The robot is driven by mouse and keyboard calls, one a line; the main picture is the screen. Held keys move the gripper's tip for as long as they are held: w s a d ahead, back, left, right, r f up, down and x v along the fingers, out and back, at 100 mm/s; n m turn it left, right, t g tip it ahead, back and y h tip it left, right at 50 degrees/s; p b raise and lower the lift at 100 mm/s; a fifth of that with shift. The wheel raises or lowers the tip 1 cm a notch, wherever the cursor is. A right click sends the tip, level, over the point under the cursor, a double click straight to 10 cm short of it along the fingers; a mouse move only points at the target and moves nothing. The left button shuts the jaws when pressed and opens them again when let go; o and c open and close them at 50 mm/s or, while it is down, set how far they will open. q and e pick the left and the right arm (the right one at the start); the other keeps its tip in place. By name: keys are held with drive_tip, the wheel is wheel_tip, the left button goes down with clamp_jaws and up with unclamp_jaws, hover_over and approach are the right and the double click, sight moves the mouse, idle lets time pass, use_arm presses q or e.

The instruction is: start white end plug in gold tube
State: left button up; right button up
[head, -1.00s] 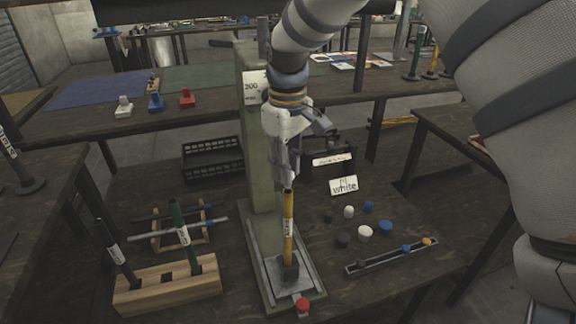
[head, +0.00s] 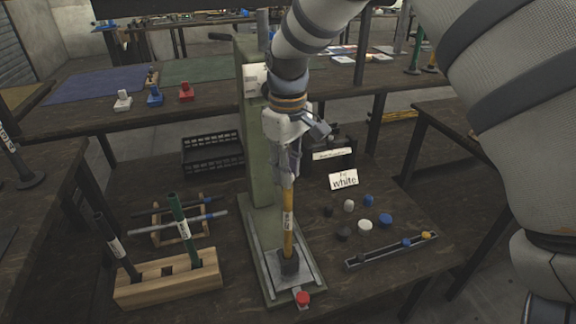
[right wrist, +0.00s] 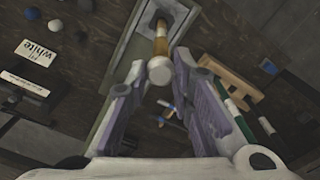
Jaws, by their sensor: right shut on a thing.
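The gold tube (head: 289,240) stands upright in a dark socket on the base of the green press (head: 256,150). My right gripper (head: 287,181) is at the tube's top end, pointing down. In the right wrist view the white end plug (right wrist: 160,72) is between the fingertips, in line with the gold tube (right wrist: 160,46). The gripper is shut on the plug. The plug is at the tube's mouth; whether it has entered the bore I cannot tell. In the head view the fingers hide it. My left gripper is not in view.
Loose white, blue and black plugs (head: 365,224) lie right of the press near a "white" card (head: 343,181) and a slotted strip (head: 392,249). A wooden block (head: 168,283) with dark and green tubes stands at left. A red button (head: 303,298) is at the press front.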

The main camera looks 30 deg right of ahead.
drive_tip(key=shift+f, duration=0.1)
drive_tip(key=o, duration=0.8)
drive_tip(key=shift+o, duration=0.2)
wheel_tip(320, 180, up, 12)
